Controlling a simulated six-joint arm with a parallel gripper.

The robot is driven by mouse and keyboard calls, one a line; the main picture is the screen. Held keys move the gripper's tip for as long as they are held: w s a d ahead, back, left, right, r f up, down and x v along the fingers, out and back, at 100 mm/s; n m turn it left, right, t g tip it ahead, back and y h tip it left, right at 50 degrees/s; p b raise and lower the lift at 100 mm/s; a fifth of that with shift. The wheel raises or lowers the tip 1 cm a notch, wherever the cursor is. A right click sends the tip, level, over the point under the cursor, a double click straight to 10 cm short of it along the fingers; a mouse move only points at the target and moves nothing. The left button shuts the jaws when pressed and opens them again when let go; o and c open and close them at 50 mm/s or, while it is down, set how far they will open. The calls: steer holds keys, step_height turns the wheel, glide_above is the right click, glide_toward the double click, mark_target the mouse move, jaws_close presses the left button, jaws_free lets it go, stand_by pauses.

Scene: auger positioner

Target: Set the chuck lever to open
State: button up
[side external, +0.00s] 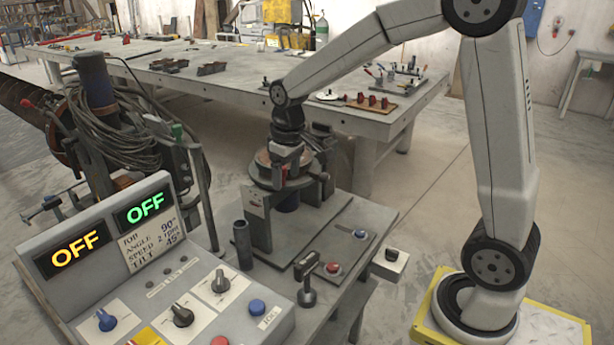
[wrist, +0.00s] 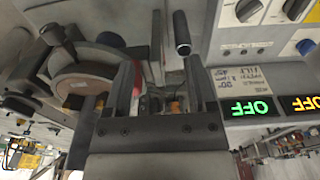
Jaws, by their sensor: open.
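The positioner's round chuck (side external: 275,168) sits on the grey bench, and it also shows in the wrist view (wrist: 92,75), left of the fingers. My gripper (side external: 285,166) points down at the chuck's front side. In the wrist view my gripper (wrist: 158,68) has its two dark fingers apart, with part of the fixture between and beyond them. I see nothing held. A black T-handled lever (side external: 307,270) stands on the bench's front plate, away from my gripper. I cannot tell for certain which part is the chuck lever, and my gripper hides part of the chuck's front.
A control console (side external: 185,285) with knobs and two OFF displays stands at front left. A dark upright tube (side external: 242,245) stands beside the chuck, and also shows in the wrist view (wrist: 181,35). Cables hang left.

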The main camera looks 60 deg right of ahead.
steer(key=shift+g, duration=0.5)
steer(key=w+d+r, duration=0.1)
steer(key=r, duration=0.1)
steer(key=w+d+r, duration=0.1)
steer(key=w+d, duration=0.1)
steer(key=w+d+r, duration=0.1)
steer(key=r, duration=0.1)
steer(key=shift+w+d+r, duration=0.15)
steer(key=shift+w+r, duration=0.2)
steer(key=shift+f, duration=0.2)
steer(key=shift+f, duration=3.75)
jaws_close()
